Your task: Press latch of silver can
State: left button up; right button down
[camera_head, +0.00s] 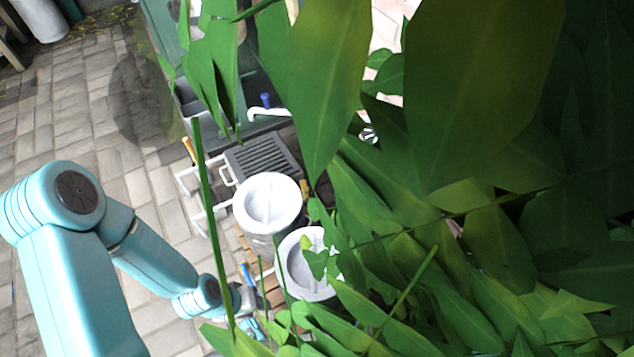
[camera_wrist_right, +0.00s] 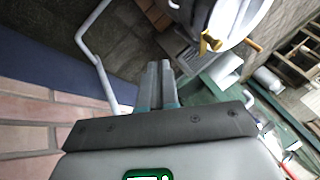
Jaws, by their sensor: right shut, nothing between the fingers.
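In the right wrist view, a silver can (camera_wrist_right: 226,14) shows at the top right, cut off by the frame edge. A gold-coloured latch (camera_wrist_right: 210,42) sits on its near edge. My right gripper (camera_wrist_right: 158,66) is shut and empty, left of and below the latch, apart from it in the picture. In the head view, two pale round-topped cans (camera_head: 268,202) stand close together; which one is the silver can is unclear. My left gripper (camera_head: 250,300) is at the end of the teal arm, near the lower can, partly hidden by leaves, so its fingers are unclear.
Large green leaves (camera_head: 450,90) cover the right half of the head view. A dark slatted grate (camera_head: 262,158) lies beyond the cans. White bent rails show beside it, and one white pipe (camera_wrist_right: 92,45) crosses the wrist view's left. Open paving (camera_head: 70,120) lies at left.

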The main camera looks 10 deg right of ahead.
pick_arm(q)
jog(key=shift+r+p, duration=0.35)
jog(key=shift+r, duration=0.4)
pick_arm(e)
jog(key=w+a+r, duration=0.2)
jog(key=a+r, duration=0.1)
jog(key=r, duration=0.2)
jog(key=shift+r+n, duration=0.15)
jog(key=shift+n, duration=0.25)
pick_arm(q)
jog(key=shift+r, duration=0.1)
pick_arm(e)
jog(key=w+a+f, duration=0.4)
jog(key=a+f, duration=0.4)
jog(key=shift+w+f, duration=0.2)
jog(key=shift+f, duration=0.15)
jog(key=shift+a, duration=0.1)
